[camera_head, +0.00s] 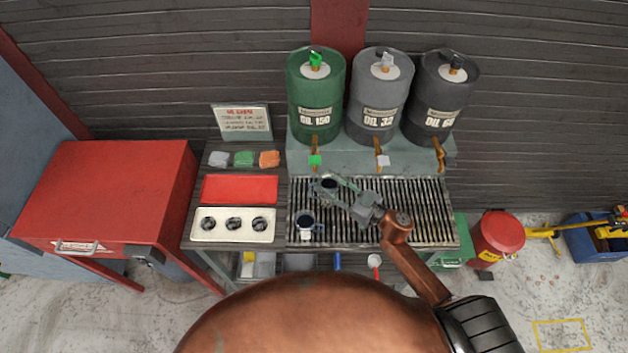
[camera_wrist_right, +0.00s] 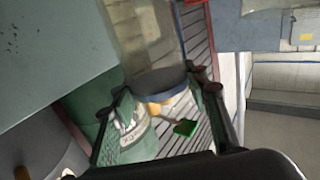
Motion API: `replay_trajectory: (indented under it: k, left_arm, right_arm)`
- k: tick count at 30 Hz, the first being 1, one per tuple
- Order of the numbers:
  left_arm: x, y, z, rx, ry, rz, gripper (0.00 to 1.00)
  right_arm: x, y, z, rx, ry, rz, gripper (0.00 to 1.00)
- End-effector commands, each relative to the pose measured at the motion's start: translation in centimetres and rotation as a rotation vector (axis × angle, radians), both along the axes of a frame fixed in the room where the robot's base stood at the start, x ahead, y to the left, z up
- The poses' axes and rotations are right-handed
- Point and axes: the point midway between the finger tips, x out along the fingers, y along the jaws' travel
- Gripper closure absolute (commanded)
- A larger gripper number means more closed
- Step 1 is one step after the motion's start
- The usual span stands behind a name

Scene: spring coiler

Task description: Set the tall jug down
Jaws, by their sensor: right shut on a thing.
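My right gripper (camera_head: 328,190) is shut on a tall jug (camera_head: 328,183), which shows as a dark round mouth between the fingers, over the left part of the slatted grate (camera_head: 420,215). In the right wrist view the jug (camera_wrist_right: 160,80) is a pale, partly blurred body with a dark blue-grey end between the fingers. Whether its base touches the grate cannot be told. A smaller dark-mouthed jug (camera_head: 305,222) stands on the grate nearer the front edge. My left gripper is not in view.
Green (camera_head: 316,95), grey (camera_head: 379,95) and dark (camera_head: 440,95) oil drums with taps stand behind the grate. Left are a red tray (camera_head: 240,189), a panel with three round holes (camera_head: 232,224) and coloured cloths (camera_head: 244,159). The grate's right part is clear apart from my arm.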

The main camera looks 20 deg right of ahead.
Motion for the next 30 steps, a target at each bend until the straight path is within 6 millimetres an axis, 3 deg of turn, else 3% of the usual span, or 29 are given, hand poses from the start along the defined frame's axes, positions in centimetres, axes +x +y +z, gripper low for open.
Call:
replay_trajectory:
  k: [3, 11, 13, 19, 30]
  left_arm:
    - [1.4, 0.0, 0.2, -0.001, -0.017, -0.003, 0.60]
    - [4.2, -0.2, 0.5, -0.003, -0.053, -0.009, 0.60]
    - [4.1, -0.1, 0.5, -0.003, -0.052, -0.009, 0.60]
    - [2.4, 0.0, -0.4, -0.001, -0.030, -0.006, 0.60]
    - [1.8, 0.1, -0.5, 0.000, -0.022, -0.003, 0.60]
  right_arm:
    - [2.1, 1.7, 0.1, 0.000, -0.002, 0.001, 1.00]
    - [4.0, 3.2, 0.1, 0.000, -0.001, 0.002, 1.00]
    - [4.8, 3.9, 0.1, 0.001, -0.002, 0.003, 1.00]
    - [4.7, 3.8, -3.2, 0.003, 0.002, 0.001, 1.00]
    - [4.6, 3.7, -3.6, 0.000, 0.000, 0.002, 1.00]
